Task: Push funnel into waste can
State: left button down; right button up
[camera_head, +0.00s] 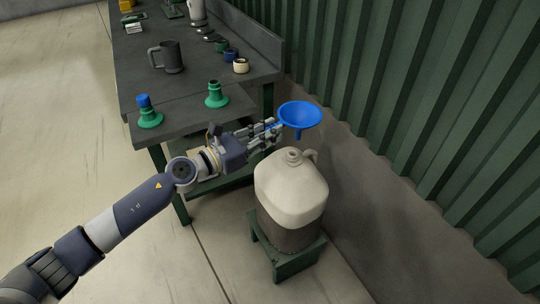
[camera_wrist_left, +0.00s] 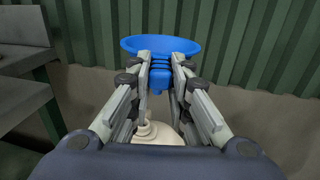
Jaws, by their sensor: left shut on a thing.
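The blue funnel (camera_head: 300,115) is held upright in my left gripper (camera_head: 272,133), which is shut on it. In the left wrist view the funnel (camera_wrist_left: 160,46) shows between the two fingers (camera_wrist_left: 160,72), its bowl beyond the fingertips and its spout pointing down. The waste can (camera_head: 290,190) is a pale jug with a dark lower part and a small open neck (camera_head: 293,155). The funnel is above the can's neck and apart from it. In the left wrist view part of the can (camera_wrist_left: 158,132) shows below the fingers. My right gripper is not in view.
The can stands on a small green stool (camera_head: 290,262). A dark workbench (camera_head: 195,85) to the left carries a grey mug (camera_head: 167,57), green fittings (camera_head: 216,94), one with a blue top (camera_head: 147,112), and small round items. A green corrugated wall (camera_head: 420,90) rises at the right.

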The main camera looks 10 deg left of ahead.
pick_arm(q)
jog(key=shift+m+g+h, duration=0.5)
jog(key=shift+g, duration=0.1)
jog(key=w+b, duration=0.1)
jog(key=w+a+b, duration=0.1)
jog(key=w+f, duration=0.1)
jog(key=shift+w+a+f+b, duration=0.1)
jog(key=shift+w+a+b, duration=0.2)
jog(key=shift+b, duration=0.1)
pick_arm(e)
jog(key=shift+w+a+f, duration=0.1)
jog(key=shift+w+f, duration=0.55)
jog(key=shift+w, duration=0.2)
pick_arm(q)
notch_tip(320, 180, down, 6)
jog(key=b, duration=0.6)
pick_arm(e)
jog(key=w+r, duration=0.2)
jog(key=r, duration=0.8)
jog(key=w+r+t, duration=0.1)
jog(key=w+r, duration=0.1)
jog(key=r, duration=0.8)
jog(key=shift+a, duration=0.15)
